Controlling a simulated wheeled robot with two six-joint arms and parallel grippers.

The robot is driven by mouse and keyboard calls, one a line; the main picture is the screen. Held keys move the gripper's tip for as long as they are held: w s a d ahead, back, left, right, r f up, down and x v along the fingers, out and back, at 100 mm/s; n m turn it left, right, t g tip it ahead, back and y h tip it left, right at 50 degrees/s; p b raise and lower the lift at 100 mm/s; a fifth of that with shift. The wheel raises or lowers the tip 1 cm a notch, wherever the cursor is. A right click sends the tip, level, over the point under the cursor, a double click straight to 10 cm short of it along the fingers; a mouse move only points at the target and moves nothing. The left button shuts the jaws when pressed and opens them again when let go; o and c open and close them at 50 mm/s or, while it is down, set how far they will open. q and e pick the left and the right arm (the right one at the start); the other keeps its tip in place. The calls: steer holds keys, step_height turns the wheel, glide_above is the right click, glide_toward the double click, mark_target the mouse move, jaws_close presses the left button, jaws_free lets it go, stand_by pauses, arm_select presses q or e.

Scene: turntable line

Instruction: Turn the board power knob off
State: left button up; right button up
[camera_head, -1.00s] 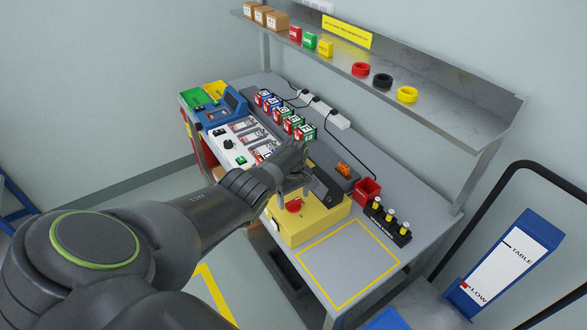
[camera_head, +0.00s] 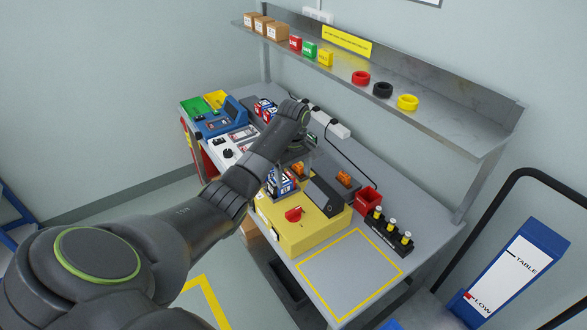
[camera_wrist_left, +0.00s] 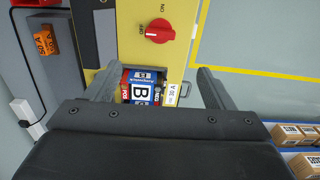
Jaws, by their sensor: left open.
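The yellow power board (camera_head: 318,228) stands on the bench, with a red knob (camera_head: 294,213) on its top. In the left wrist view the knob (camera_wrist_left: 160,31) sits between the OFF and ON labels, and its white mark faces OFF. A blue, red and white battery block marked B (camera_wrist_left: 142,92) sits at the board beside the knob; it also shows in the head view (camera_head: 281,182). My left gripper (camera_wrist_left: 157,78) is open, with its fingers on either side of the block and away from the knob. Whether a finger touches the block I cannot tell. My right gripper is out of view.
A red bin (camera_head: 368,199) and a black rack of yellow-topped fuses (camera_head: 389,233) stand right. The yellow-outlined bench area (camera_head: 350,270) is empty. A shelf (camera_head: 440,112) overhangs the back.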

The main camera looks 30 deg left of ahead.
arm_select(q)
steer(key=shift+r, duration=1.25)
